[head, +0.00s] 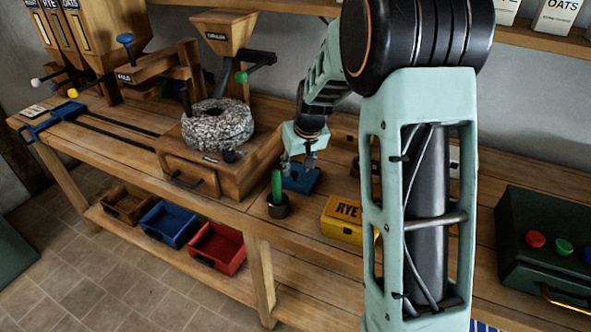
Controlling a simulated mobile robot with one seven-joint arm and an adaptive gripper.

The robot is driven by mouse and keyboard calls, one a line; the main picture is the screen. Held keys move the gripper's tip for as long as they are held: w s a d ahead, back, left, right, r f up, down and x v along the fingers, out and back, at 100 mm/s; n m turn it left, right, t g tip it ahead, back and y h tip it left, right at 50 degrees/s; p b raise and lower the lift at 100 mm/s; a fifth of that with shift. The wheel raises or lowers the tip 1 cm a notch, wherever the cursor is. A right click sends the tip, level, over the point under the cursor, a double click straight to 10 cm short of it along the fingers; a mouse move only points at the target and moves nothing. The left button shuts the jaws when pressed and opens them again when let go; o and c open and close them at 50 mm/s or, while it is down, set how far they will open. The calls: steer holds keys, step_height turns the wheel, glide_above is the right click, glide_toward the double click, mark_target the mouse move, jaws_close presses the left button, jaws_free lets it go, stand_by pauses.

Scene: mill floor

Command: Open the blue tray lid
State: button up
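A small blue tray (302,181) sits on the bench under my gripper, right of the stone mill. My gripper (299,167) points down at its back part, with the fingertips close above or touching it; I cannot tell which. The fingers are small and partly merge with the blue behind them, so their opening is unclear. A blue flat surface shows on the tray, but its hinge and how far the lid is raised cannot be made out.
A dark cup with a green handle (277,198) stands just in front of the blue tray. A yellow RYE box (342,219) is to its right. The stone mill (217,125) is to the left. A dark green button box (549,245) stands far right. Open bins (217,247) lie below.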

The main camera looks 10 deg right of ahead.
steer(key=shift+x, duration=1.2)
steer(key=shift+c, duration=0.4)
jaws_close()
